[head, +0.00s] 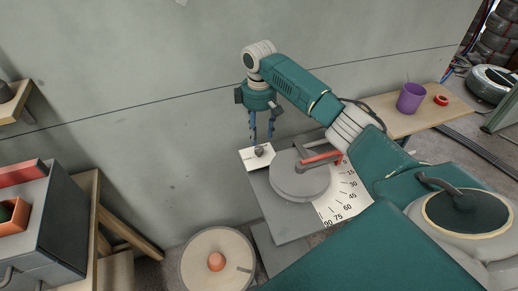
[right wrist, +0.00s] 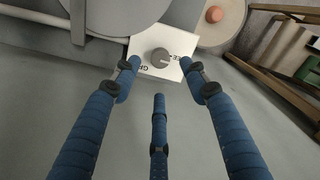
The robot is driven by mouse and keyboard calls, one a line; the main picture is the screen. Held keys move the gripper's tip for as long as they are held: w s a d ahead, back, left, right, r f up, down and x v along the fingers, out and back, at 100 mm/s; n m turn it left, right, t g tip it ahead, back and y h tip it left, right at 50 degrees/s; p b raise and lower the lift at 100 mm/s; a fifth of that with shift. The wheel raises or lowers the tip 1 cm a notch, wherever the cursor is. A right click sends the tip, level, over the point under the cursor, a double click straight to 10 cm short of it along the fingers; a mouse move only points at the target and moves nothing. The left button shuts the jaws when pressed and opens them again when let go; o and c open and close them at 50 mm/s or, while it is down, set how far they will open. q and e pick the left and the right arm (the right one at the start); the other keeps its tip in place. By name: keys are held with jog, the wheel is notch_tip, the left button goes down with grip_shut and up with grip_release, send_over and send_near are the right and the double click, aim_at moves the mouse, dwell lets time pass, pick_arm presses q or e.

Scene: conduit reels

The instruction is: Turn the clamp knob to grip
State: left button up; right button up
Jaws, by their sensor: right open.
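The clamp knob (head: 259,151) is a small dark grey knob on a white label plate at the back left corner of the bender's plate. In the right wrist view the knob (right wrist: 161,58) sits upright on the white plate (right wrist: 145,47), with partly hidden lettering on both sides of it. My right gripper (head: 262,138) points down just above the knob. Its blue fingers are spread open and empty, and the knob shows between and beyond the fingertips in the right wrist view. I cannot tell whether any finger touches it. My left gripper is not in view.
A grey round disc (head: 300,181) with a red-handled lever (head: 321,158) and a degree scale (head: 342,200) stands right beside the knob. A wooden reel (head: 217,262) is below. A purple cup (head: 411,97) and red tape roll (head: 441,100) are on a bench. The wall is close behind.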

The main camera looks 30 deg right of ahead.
aim_at(259, 148)
notch_tip(259, 148, down, 9)
jog(key=shift+r, duration=0.1)
dwell(0.3)
jog(key=shift+p, duration=0.3)
grip_shut()
